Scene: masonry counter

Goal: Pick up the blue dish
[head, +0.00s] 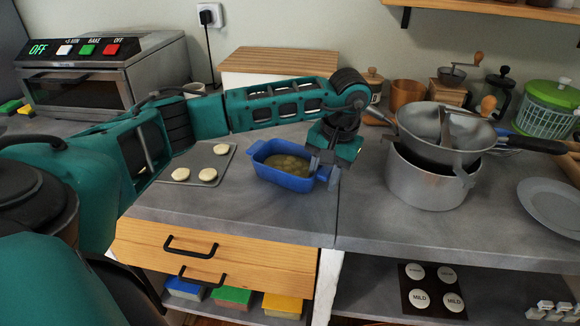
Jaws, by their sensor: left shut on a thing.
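The blue dish (280,181) stands near the middle of the counter, a rectangular blue dish with yellowish-brown contents. My left arm reaches in from the left over the counter and bends down at the wrist. My left gripper (324,171) points down at the dish's right end, its fingers shut on the rim there. The dish looks level and at counter height; I cannot tell if it is lifted. My right gripper is not in view.
A grey tray (218,163) with several pale rounds lies left of the dish. A large metal pot (424,184) with a strainer or mill on top stands to the right. A grey plate (551,205) is at far right. A toaster oven (82,88) stands at back left. Counter in front is free.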

